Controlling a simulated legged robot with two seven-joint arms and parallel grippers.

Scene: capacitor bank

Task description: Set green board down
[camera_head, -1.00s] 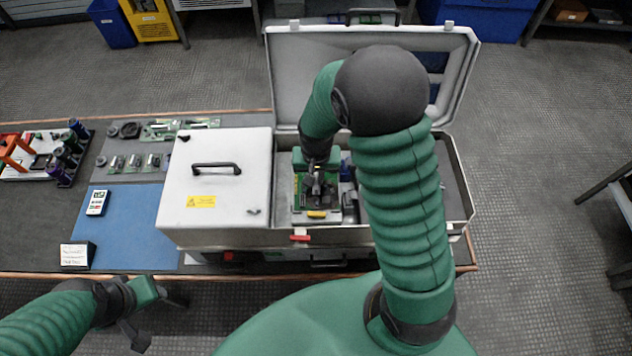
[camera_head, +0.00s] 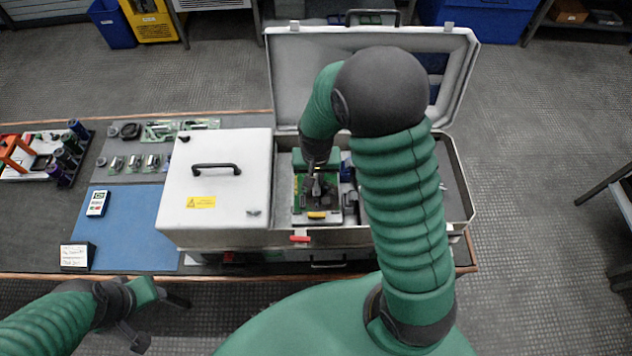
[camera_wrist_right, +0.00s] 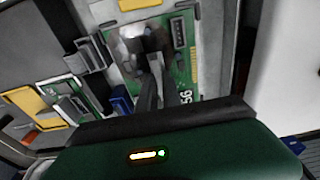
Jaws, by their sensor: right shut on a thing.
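The green board (camera_head: 300,205) is inside the open right part of the grey case (camera_head: 268,236). My right gripper (camera_head: 316,192) reaches down into the case and is shut on it. In the right wrist view the gripper (camera_wrist_right: 152,60) lies over the green board (camera_wrist_right: 181,75), which has white and yellow markings. The fingers and arm hide part of the board, and I cannot tell whether it touches the surface below. My left gripper (camera_head: 158,318) is open and empty in front of the bench.
A white cover (camera_head: 230,165) with a black handle closes the left part of the case. The raised lid (camera_head: 305,75) stands behind. A blue mat (camera_head: 130,235) with a meter (camera_head: 98,203) lies to the left. Several small parts and a rack (camera_head: 35,163) stand farther left.

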